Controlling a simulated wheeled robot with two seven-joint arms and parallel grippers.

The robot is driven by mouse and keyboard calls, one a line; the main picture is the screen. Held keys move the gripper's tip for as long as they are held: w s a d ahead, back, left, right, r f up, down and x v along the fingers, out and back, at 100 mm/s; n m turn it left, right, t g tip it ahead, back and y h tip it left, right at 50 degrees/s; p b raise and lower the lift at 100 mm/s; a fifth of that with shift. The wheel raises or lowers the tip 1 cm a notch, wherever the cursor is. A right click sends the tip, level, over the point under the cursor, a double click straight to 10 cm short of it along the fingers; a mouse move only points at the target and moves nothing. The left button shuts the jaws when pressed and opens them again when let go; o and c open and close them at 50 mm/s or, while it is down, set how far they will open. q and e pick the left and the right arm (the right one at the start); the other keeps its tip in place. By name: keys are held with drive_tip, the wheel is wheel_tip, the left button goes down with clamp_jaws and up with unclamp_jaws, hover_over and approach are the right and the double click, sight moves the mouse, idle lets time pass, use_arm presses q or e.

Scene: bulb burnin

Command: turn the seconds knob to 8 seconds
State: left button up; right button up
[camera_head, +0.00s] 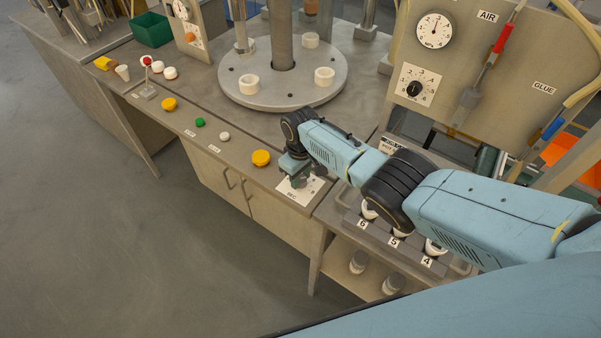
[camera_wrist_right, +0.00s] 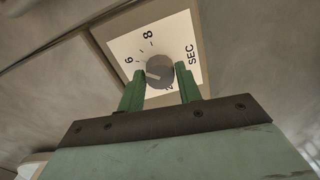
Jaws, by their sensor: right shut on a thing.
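The seconds knob (camera_wrist_right: 160,68) is a round grey knob with a light pointer line, on a white dial plate (camera_wrist_right: 181,30) marked SEC. In the right wrist view my right gripper (camera_wrist_right: 161,75) has its green fingers on either side of the knob, shut on it. The pointer line points left, toward the left finger, below the 6 and away from the 8. The 6 and 8 are readable; the 2 is partly covered and the marks behind the left finger are hidden. In the head view the right gripper (camera_head: 295,171) points down over the dial plate (camera_head: 312,187) and hides the knob. My left gripper is out of view.
A yellow button (camera_head: 261,158), a white button (camera_head: 224,137) and a green button (camera_head: 200,122) sit along the bench edge to the left. A round turntable (camera_head: 300,93) stands behind. A panel with gauge and dial (camera_head: 415,88) is at right. Numbered sockets lie under my arm.

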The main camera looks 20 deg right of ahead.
sight(301, 178)
drive_tip(key=m+p, duration=0.1)
drive_tip(key=m, duration=0.4)
drive_tip(key=shift+m, duration=2.4)
drive_tip(key=o, duration=1)
wheel_tip(301, 178, up, 7)
drive_tip(key=p, duration=0.4)
drive_tip(key=shift+f+p, duration=0.2)
drive_tip(key=shift+p, duration=0.15)
wheel_tip(301, 178, up, 7)
drive_tip(key=shift+f+p, duration=0.1)
drive_tip(key=shift+p, duration=0.65)
